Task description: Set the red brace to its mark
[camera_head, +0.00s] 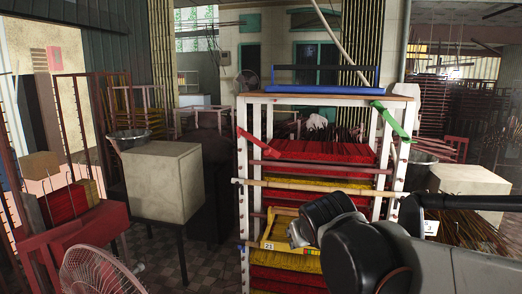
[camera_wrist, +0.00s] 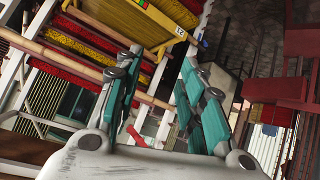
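The red brace (camera_head: 258,142) is a short red strip that slants down to the right from the left front post of the white rack (camera_head: 243,200). In the wrist view a small red-orange piece (camera_wrist: 136,136), which looks like the same brace, shows in the gap between my fingers, beyond them. My gripper (camera_wrist: 162,58) has teal pads held wide apart with nothing between them. In the head view my dark arm hides the fingers, in front of the rack's lower right. I cannot make out the brace's mark.
A green brace (camera_head: 393,120) slants at the rack's right post. A yellow frame labelled 21 (camera_head: 290,247) is on a lower shelf, near my arm. A pale box (camera_head: 163,180) and a fan (camera_head: 100,272) stand left.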

